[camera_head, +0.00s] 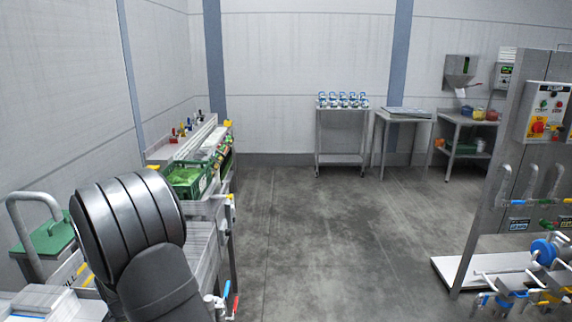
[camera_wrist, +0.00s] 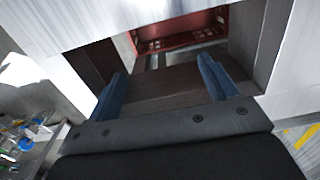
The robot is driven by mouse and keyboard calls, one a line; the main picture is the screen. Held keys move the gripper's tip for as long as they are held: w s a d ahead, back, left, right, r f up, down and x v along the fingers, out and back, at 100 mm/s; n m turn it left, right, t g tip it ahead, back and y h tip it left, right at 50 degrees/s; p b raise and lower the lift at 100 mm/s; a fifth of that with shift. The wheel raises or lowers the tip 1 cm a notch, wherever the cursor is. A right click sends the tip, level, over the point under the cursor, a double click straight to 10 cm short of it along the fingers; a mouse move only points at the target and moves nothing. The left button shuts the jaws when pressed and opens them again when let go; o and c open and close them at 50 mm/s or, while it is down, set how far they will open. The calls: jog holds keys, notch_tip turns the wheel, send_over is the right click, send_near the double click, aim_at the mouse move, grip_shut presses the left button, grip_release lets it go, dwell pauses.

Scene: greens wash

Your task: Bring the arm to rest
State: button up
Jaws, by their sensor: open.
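My gripper (camera_wrist: 164,84) shows in the wrist view as two blue fingers set wide apart on a dark body. It is open, and nothing shows between the fingers. Beyond it lies a dark opening between pale metal surfaces, with a red crate (camera_wrist: 180,44) inside or below. In the head view, my dark arm fills the lower left, and my gripper is out of sight there.
A green crate (camera_head: 186,184) with greens stands on the left counter, behind my arm. A valve panel (camera_head: 505,170) rises at right. The middle floor (camera_head: 330,230) is clear.

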jog(key=w+d+r, duration=0.1)
jog(key=w+d, duration=0.1)
jog(key=w, duration=0.1)
jog(key=w+d+r, duration=0.1)
jog(key=w+d, duration=0.1)
jog(key=w, duration=0.1)
jog(key=w+d, duration=0.2)
jog(key=w, duration=0.1)
jog(key=shift+w+d+r, duration=0.1)
jog(key=shift+w+r, duration=0.05)
jog(key=shift+r, duration=0.25)
jog(key=w+d, duration=0.7)
jog(key=d, duration=0.1)
jog(key=s+d+f, duration=0.1)
jog(key=d+f, duration=0.4)
jog(key=d, duration=0.6)
jog(key=s+d+f, duration=0.1)
jog(key=d+f, duration=0.4)
jog(key=d, duration=0.7)
jog(key=shift+s+f, duration=0.2)
jog(key=shift+s, duration=0.1)
